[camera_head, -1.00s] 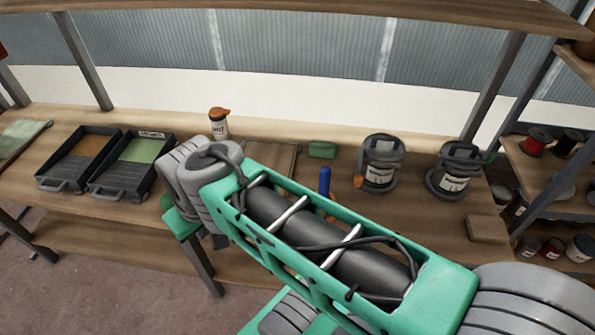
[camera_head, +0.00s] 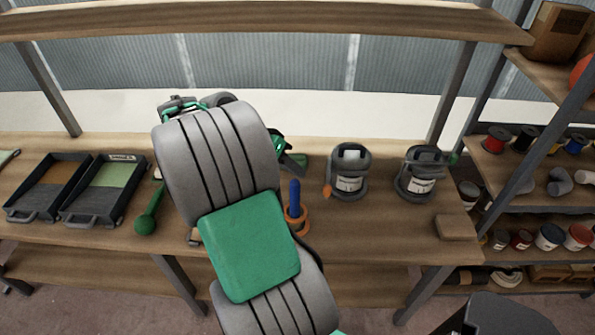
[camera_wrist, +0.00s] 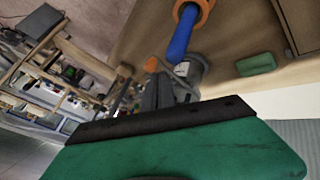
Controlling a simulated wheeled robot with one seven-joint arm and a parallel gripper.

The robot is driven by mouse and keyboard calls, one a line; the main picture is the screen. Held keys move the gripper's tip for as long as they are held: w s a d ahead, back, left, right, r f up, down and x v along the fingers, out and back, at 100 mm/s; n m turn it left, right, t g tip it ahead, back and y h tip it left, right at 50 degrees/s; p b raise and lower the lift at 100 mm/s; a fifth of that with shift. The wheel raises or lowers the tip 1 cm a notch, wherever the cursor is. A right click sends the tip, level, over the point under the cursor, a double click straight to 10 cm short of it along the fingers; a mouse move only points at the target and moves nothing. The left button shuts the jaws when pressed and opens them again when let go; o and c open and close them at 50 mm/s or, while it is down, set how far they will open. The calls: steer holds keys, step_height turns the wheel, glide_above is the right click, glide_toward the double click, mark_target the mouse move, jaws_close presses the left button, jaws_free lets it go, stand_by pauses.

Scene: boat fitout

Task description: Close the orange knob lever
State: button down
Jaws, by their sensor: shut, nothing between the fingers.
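The orange knob (camera_head: 327,191) is low on the left side of the left grey canister (camera_head: 350,172) on the bench, in the head view. In the wrist view the orange knob (camera_wrist: 151,64) shows just beyond my fingertips, in front of the grey canister (camera_wrist: 190,70). My gripper (camera_wrist: 160,88) is shut and empty, pointing toward the knob and apart from it as far as I can tell. In the head view my arm hides most of the gripper. The lever's exact angle is too small to tell.
A blue handle (camera_head: 294,193) with an orange ring stands left of the canister. A second canister (camera_head: 420,175) with a green knob is to the right. A green block (camera_wrist: 256,65) lies nearby. Black trays (camera_head: 105,190) are at left, shelves at right. Bench front is partly clear.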

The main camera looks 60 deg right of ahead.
steer(key=x, duration=0.7)
steer(key=shift+f, duration=0.3)
steer(key=shift+s+d, duration=0.15)
steer(key=shift+d, duration=0.05)
